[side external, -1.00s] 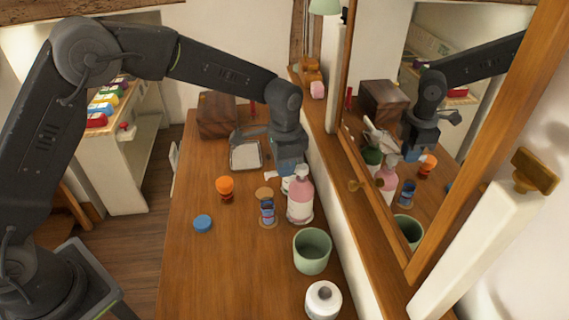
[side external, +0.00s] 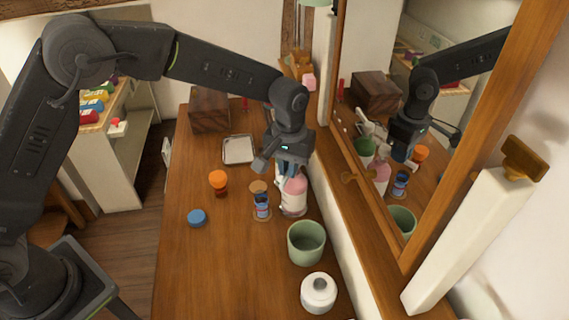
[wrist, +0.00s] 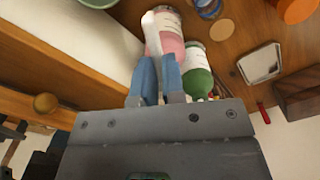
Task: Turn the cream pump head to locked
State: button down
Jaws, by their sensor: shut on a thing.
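A pink bottle (side external: 294,198) with a pale label stands upright near the mirror side of the wooden table; it also shows in the wrist view (wrist: 172,42). Its cream pump head (wrist: 150,34) shows as a pale strip at my blue fingertips. My gripper (wrist: 158,62) is shut on the pump head, and in the side view my gripper (side external: 288,168) points down over the bottle's top. The fingers hide most of the pump head there, so its turn angle cannot be told. A green bottle (wrist: 198,76) stands behind the pink one in the wrist view.
A blue-labelled jar (side external: 262,206) stands close left of the bottle. An orange bottle (side external: 218,182), blue lid (side external: 196,217), green cup (side external: 306,243) and white jar (side external: 318,292) stand around. The mirror (side external: 385,150) borders the right. The table's front left is clear.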

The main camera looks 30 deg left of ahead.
jog(key=shift+w+d+n, duration=0.2)
jog(key=shift+d+n, duration=0.15)
jog(key=shift+n, duration=0.7)
jog(key=shift+w+d+n, duration=0.2)
jog(key=shift+d+n, duration=0.1)
jog(key=shift+n, duration=0.8)
jog(key=shift+w+d+n, duration=0.2)
jog(key=shift+d+n, duration=0.15)
jog(key=shift+n, duration=0.7)
jog(key=c, duration=1.2)
grip_release()
notch_tip(320, 180, up, 14)
jog(key=shift+f, duration=0.1)
